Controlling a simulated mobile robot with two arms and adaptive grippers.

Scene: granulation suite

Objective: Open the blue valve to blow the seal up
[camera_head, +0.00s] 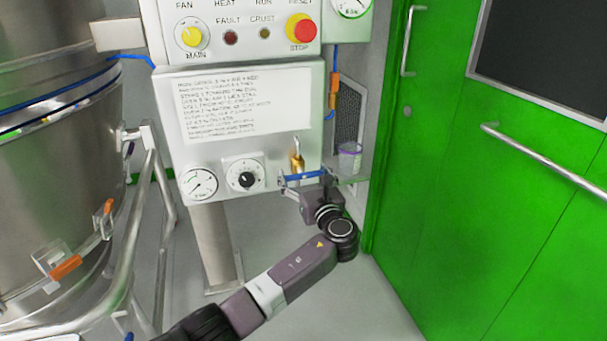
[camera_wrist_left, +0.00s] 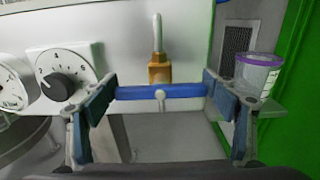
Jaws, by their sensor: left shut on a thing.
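The blue valve handle (camera_head: 303,175) is a bar lying crosswise below a brass valve body (camera_head: 296,160) at the lower right of the white control panel. In the left wrist view the blue bar (camera_wrist_left: 140,92) runs level across the picture, with the brass body (camera_wrist_left: 159,70) and a pale pipe above it. My left gripper (camera_wrist_left: 161,96) is shut on the bar, one finger at each end. In the head view this gripper (camera_head: 304,182) partly hides the area beneath the valve. My right gripper is in neither view.
A dial knob (camera_head: 246,178) and a pressure gauge (camera_head: 199,183) sit left of the valve. A clear cup with a purple rim (camera_head: 349,158) stands on a small shelf close at right. A steel vessel (camera_head: 50,200) is at left, a green door (camera_head: 470,200) at right.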

